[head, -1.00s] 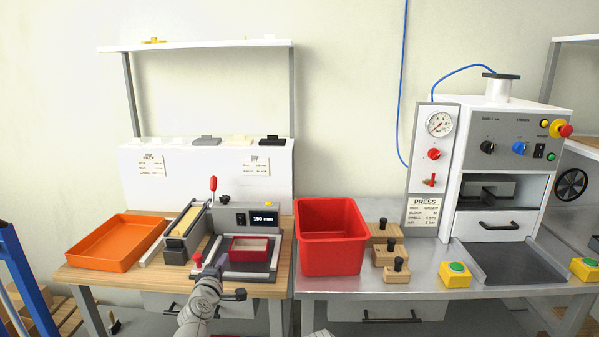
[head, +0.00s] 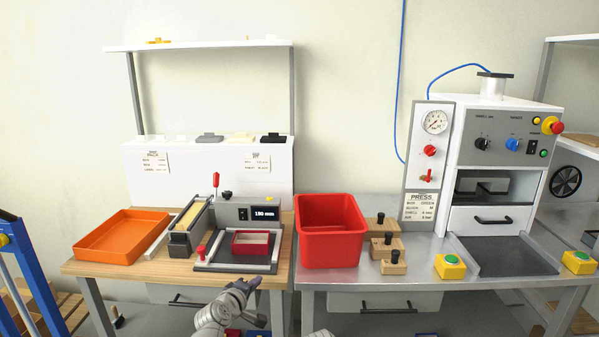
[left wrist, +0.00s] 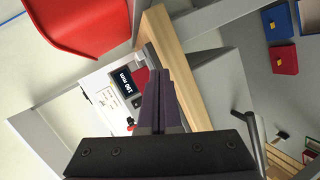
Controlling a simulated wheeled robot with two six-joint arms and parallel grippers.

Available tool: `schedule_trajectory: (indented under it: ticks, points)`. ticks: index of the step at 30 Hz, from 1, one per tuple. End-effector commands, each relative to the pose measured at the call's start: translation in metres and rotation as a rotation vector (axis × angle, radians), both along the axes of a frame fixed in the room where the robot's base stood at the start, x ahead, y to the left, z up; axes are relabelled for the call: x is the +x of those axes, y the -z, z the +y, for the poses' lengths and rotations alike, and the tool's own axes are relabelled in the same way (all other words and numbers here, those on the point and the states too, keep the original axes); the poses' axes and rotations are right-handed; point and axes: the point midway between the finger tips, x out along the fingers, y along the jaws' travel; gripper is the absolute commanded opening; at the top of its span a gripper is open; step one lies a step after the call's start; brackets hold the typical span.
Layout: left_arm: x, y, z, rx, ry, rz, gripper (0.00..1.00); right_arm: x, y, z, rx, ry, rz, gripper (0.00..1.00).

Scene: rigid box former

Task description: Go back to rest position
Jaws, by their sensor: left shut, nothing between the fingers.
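My left gripper (head: 252,283) is at the front edge of the wooden bench in the head view, below the small red-rimmed box (head: 250,243) that sits on the measuring device. In the left wrist view the two dark fingers (left wrist: 163,100) lie together, shut with nothing between them. The gripper is apart from the box. My right gripper is not in view; only a small pale piece shows at the bottom edge of the head view.
An orange tray (head: 122,237) and a digital gauge (head: 262,213) reading 190 mm stand on the wooden bench. A red bin (head: 331,238), wooden blocks (head: 389,262) and the press (head: 500,170) stand on the metal bench. Drawers hang below the bench tops.

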Motion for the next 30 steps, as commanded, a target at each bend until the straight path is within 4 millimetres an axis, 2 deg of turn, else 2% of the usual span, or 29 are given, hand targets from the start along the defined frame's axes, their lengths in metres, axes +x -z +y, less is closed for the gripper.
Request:
schedule_trajectory:
  ticks: [5, 8, 9, 12, 16, 20, 24, 26, 30]
  points:
    - [-0.036, 0.037, -0.049, 0.204, 0.213, 0.123, 0.0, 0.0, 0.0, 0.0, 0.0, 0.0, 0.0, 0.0]
    - [-0.074, 0.069, -0.078, 0.38, 0.393, 0.23, 0.0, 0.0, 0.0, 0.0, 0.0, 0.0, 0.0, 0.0]
    - [-0.094, 0.083, -0.087, 0.468, 0.479, 0.284, 0.0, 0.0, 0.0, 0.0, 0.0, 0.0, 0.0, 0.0]
    - [-0.144, 0.114, -0.098, 0.673, 0.681, 0.419, 0.0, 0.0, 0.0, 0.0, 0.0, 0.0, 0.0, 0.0]
    - [-0.197, 0.136, -0.093, 0.873, 0.876, 0.57, 0.0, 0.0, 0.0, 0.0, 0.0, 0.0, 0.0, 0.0]
    - [-0.239, 0.144, -0.08, 1.026, 1.024, 0.706, 0.0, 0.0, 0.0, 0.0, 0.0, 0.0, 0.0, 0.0]
    - [-0.277, 0.144, -0.063, 1.163, 1.154, 0.848, 0.0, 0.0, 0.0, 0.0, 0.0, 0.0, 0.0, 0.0]
    - [-0.275, 0.122, -0.062, 1.159, 1.15, 0.847, 0.0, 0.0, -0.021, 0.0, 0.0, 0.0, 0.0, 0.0]
    - [-0.274, 0.096, -0.062, 1.155, 1.146, 0.844, 0.0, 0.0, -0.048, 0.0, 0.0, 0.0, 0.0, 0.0]
